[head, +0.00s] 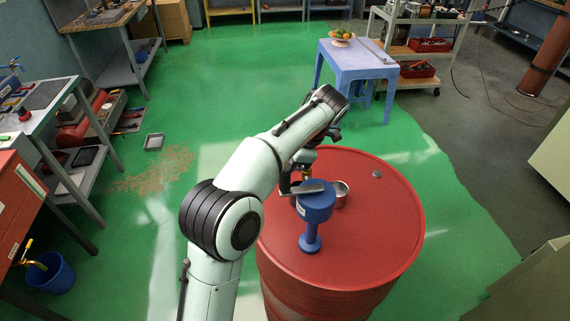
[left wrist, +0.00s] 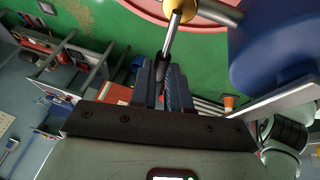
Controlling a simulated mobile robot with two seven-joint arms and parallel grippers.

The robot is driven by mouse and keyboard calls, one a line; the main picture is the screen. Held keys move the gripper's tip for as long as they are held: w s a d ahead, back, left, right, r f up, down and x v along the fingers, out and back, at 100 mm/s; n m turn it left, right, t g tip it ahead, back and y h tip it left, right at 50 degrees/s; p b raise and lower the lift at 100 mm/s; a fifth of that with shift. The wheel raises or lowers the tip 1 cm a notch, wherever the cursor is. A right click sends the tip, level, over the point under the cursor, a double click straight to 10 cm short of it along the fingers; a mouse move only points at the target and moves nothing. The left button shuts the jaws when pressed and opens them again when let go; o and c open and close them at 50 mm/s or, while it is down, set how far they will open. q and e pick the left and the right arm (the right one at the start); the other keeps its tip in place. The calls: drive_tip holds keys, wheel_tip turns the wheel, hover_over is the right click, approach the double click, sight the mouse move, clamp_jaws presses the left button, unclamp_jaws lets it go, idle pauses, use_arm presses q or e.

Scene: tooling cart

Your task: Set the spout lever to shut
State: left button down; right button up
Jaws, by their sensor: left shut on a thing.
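The spout lever (left wrist: 171,40) is a thin silver rod with a dark end, running from a brass fitting (left wrist: 183,5) in the left wrist view. My left gripper (left wrist: 163,80) is shut on the lever's dark end, between its blue-grey fingers. In the head view my left gripper (head: 301,176) is over the left part of the red drum, partly hidden by my arm. A blue vessel (head: 316,208) with a blue stem stands there, and a small brass piece shows behind it. The spout is mostly hidden. My right gripper is not in view.
The red drum (head: 380,235) carries an open metal can (head: 341,193) close behind the blue vessel and a small grey cap (head: 376,174). A blue table (head: 357,62) with a fruit bowl stands behind.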

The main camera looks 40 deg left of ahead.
use_arm(q)
drive_tip(key=c, duration=1.1)
unclamp_jaws()
drive_tip(key=shift+r, duration=0.1)
drive_tip(key=p+v, duration=0.3)
drive_tip(key=v, duration=1)
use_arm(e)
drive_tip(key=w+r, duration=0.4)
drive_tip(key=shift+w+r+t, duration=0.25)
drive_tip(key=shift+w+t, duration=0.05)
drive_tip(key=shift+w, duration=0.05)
use_arm(q)
drive_tip(key=shift+d, duration=0.1)
